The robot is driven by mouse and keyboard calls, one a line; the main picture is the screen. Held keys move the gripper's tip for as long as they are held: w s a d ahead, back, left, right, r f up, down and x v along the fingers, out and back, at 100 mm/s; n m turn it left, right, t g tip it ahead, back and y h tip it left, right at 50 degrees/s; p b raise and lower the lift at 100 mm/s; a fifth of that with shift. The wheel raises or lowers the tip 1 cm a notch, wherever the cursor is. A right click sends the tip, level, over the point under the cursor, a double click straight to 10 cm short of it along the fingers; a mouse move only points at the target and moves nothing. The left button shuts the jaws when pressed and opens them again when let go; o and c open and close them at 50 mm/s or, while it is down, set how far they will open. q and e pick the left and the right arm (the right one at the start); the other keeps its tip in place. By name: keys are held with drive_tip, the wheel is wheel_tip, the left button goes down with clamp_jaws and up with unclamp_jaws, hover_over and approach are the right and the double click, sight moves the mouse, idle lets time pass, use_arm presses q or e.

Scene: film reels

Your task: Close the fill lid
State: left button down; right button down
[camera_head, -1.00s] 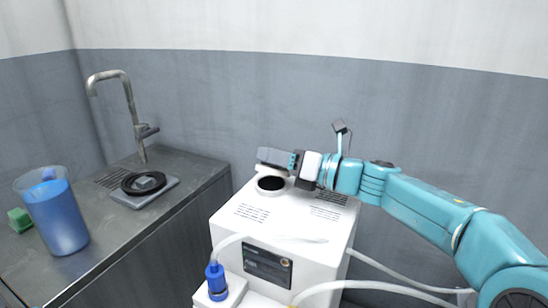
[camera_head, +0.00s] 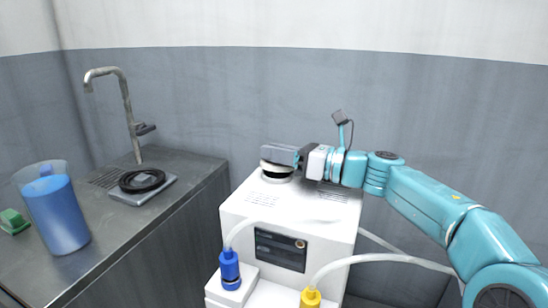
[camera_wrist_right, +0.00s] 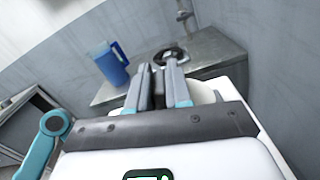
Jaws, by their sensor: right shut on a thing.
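The white machine (camera_head: 240,217) stands in the middle of the head view, with a round fill opening on its top. The white fill lid (camera_head: 271,166) is low over this opening and slightly tilted. A dark gap shows under its front edge. My right gripper (camera_head: 279,154) is at the lid and shut on it; the fingers hide much of the lid. In the right wrist view, the fingers (camera_wrist_right: 163,84) are close together, with the white round lid (camera_wrist_right: 203,93) partly hidden beside them. My left gripper is not in view.
On the left, a steel counter (camera_head: 140,215) carries a jug of blue liquid (camera_head: 57,215), a green sponge (camera_head: 13,222), a black reel (camera_head: 141,181) and a tap (camera_head: 130,115). Blue (camera_head: 230,268) and yellow (camera_head: 311,298) hose fittings are at the machine's front.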

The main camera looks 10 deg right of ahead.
drive_tip(key=shift+s+a+f+n+b, duration=0.1)
drive_tip(key=shift+s+f+n+b, duration=0.05)
drive_tip(key=shift+f+n+b, duration=0.3)
drive_tip(key=shift+r, duration=0.1)
drive_tip(key=c, duration=1.1)
unclamp_jaws()
drive_tip(key=p+v, duration=0.1)
drive_tip(key=v, duration=1.4)
drive_tip(key=shift+s, duration=0.15)
drive_tip(key=shift+s+d, duration=0.25)
drive_tip(key=shift+d, duration=0.3)
